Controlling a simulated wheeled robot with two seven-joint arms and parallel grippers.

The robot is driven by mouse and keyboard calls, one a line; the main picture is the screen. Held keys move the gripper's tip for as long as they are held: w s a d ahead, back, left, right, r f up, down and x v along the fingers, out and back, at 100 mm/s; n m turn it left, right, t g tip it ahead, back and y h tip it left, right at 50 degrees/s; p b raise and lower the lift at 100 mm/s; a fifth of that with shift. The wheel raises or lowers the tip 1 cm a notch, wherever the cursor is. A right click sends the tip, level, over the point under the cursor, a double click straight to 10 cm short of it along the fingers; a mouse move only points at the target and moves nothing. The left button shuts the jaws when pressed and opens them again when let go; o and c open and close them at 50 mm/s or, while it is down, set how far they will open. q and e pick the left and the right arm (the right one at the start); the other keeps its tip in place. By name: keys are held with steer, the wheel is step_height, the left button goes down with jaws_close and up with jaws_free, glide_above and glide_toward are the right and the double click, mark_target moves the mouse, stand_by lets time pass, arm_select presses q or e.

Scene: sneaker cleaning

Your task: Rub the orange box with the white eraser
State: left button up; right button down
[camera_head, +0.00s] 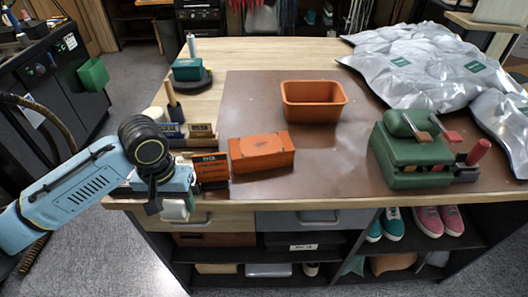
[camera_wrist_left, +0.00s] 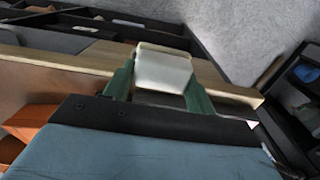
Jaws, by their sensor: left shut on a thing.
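The orange box (camera_head: 261,153) lies closed on the brown mat near the table's front edge. My left gripper (camera_head: 174,205) is just off the front edge, to the left of the box and apart from it. It is shut on the white eraser (camera_head: 179,212), which hangs at its tip. In the left wrist view the white eraser (camera_wrist_left: 163,68) sits between two green fingers, and an orange thing shows at the left edge, partly hidden by the gripper body. My right gripper is in neither view.
A small black-and-orange carton (camera_head: 211,168) stands between my left gripper and the box. An open orange bin (camera_head: 313,103) is behind the box.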

mark_target(173, 221)
arm_select(q)
steer(key=f, duration=0.1)
steer(key=s+f, duration=0.1)
steer(key=f, duration=0.1)
steer(key=s+f, duration=0.1)
steer(key=f, duration=0.1)
steer(key=shift+s+a+f, duration=0.2)
steer(key=shift+a, duration=0.15)
steer(key=shift+s+a+f, duration=0.15)
steer(key=shift+f, duration=0.3)
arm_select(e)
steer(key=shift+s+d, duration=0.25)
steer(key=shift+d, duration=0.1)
